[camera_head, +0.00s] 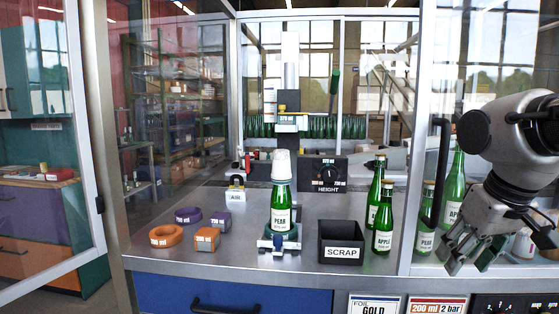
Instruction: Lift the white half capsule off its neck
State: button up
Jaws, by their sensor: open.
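The white half capsule (281,165) sits over the neck of a green bottle labelled PEAR (281,207). The bottle stands upright in a small holder (279,242) at the front middle of the metal worktop. My gripper (466,262) is at the right, open and empty, pointing down. It is well apart from the capsule, to the right of it and in front of the right-hand glass panel. Nothing hides the capsule in this view.
A black SCRAP bin (341,242) stands right of the bottle, with green APPLE bottles (382,232) beyond it. Orange and purple rings (166,236) and an orange block (207,239) lie to the left. A HEIGHT dial box (328,174) stands behind. A cabinet post separates my gripper from the worktop.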

aim_at(281, 175)
jog(key=i+j+z, duration=0.1)
jog(key=j, duration=0.25)
jog(key=i+j+z, duration=0.1)
jog(key=i+j, duration=0.15)
jog(key=i+j+z, duration=0.1)
jog(key=j, duration=0.35)
jog(key=i+j+z, duration=0.1)
jog(key=j, duration=0.3)
jog(key=i, duration=0.1)
